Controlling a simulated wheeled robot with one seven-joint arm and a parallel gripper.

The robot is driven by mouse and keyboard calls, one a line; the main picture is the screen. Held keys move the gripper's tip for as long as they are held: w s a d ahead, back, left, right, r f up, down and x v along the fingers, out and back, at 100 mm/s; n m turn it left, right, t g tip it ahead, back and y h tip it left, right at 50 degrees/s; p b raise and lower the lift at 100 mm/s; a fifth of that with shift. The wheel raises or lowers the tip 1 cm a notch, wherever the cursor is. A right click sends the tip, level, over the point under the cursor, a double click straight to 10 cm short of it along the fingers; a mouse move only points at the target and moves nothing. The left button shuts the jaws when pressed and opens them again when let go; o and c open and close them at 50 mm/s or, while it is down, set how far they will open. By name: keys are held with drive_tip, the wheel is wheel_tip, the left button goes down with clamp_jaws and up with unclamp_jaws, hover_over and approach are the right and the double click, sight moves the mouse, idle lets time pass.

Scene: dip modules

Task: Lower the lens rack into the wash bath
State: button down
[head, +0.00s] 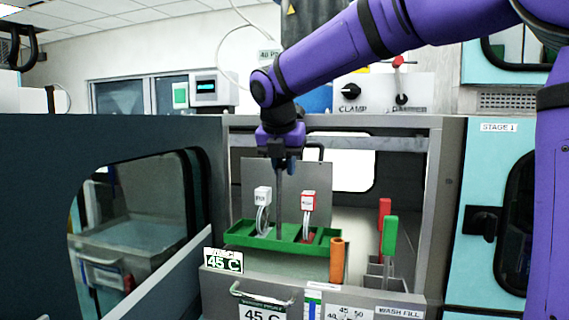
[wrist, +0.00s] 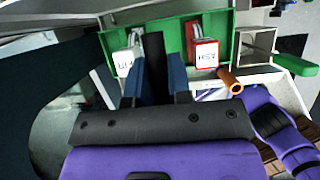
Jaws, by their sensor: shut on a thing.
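The lens rack (head: 240,238) appears as a shallow green tray with an upright dark post. A white-labelled block (head: 262,196) and a red-and-white block (head: 309,201) stand up from it. My gripper (head: 281,165) is shut on the top of the post. In the wrist view the post stands between my blue fingers (wrist: 158,92), with the green tray (wrist: 175,30) beyond. The wash bath (head: 222,282) is the grey basin with a "45 C" sign. The tray shows level above its front wall; its underside is hidden, so I cannot tell whether it touches.
An orange cylinder (head: 337,260) stands close to the tray's front right corner. A red handle (head: 384,212) and a green handle (head: 390,236) stand in a grey holder at the right. Cabinet walls frame the opening, with a crossbar (head: 400,143) behind my gripper.

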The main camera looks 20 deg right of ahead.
sight(279, 183)
idle(0.4)
drive_tip(key=shift+f, duration=6.8)
drive_tip(key=c, duration=1)
unclamp_jaws()
drive_tip(key=v, duration=1.1)
drive_tip(key=shift+f, duration=0.1)
drive_tip(key=shift+s, duration=0.1)
